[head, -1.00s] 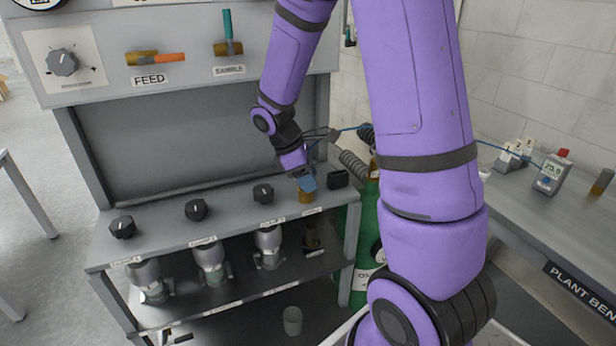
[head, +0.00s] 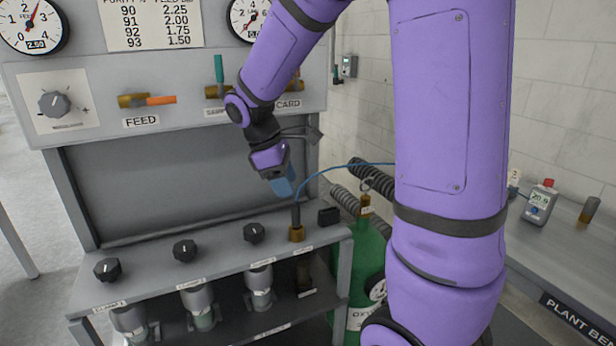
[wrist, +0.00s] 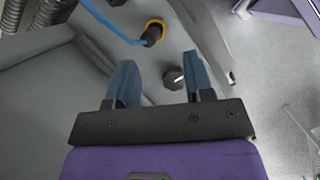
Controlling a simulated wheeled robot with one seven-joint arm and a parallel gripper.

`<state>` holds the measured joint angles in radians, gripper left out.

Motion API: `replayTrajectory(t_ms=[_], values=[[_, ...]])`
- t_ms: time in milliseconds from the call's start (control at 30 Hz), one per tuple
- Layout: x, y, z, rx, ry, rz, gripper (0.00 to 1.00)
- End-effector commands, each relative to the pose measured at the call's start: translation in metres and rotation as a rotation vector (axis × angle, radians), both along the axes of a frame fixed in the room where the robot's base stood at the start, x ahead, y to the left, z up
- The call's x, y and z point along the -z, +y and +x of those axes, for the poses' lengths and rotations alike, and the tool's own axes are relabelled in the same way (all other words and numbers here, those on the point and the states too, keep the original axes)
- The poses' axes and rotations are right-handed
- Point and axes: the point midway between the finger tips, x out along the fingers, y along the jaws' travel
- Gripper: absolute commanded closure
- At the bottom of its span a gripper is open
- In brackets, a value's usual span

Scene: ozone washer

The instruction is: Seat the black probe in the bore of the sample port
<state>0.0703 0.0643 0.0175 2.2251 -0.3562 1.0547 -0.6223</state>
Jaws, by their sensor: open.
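The black probe (head: 296,214) stands upright in the brass sample port (head: 296,235) at the right end of the bench top. A blue cable (head: 340,168) leaves its top. In the wrist view the probe (wrist: 153,35) is seen from above, inside the port's yellow ring (wrist: 161,23). I cannot tell how deep it sits. My gripper (head: 285,190) is above and slightly left of the probe, apart from it in the wrist view. There its two blue fingers (wrist: 160,70) are spread and empty.
A row of black knobs (head: 254,232) lies left of the port, and a small black block (head: 329,216) right of it. A green cylinder (head: 368,262) stands beside the bench. A handheld meter (head: 539,204) is on the plant bench.

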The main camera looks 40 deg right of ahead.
Motion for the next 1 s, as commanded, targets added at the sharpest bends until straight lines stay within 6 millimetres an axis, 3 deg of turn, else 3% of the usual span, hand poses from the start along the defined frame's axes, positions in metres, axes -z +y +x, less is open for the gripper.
replayTrajectory(t_ms=[200,500,800,1000], values=[[-0.047,0.021,-0.042,0.175,-0.212,0.049,0.52],[-0.089,0.048,-0.105,0.424,-0.473,0.171,0.52],[-0.108,0.069,-0.161,0.643,-0.672,0.33,0.52],[-0.111,0.075,-0.177,0.71,-0.722,0.386,0.52]])
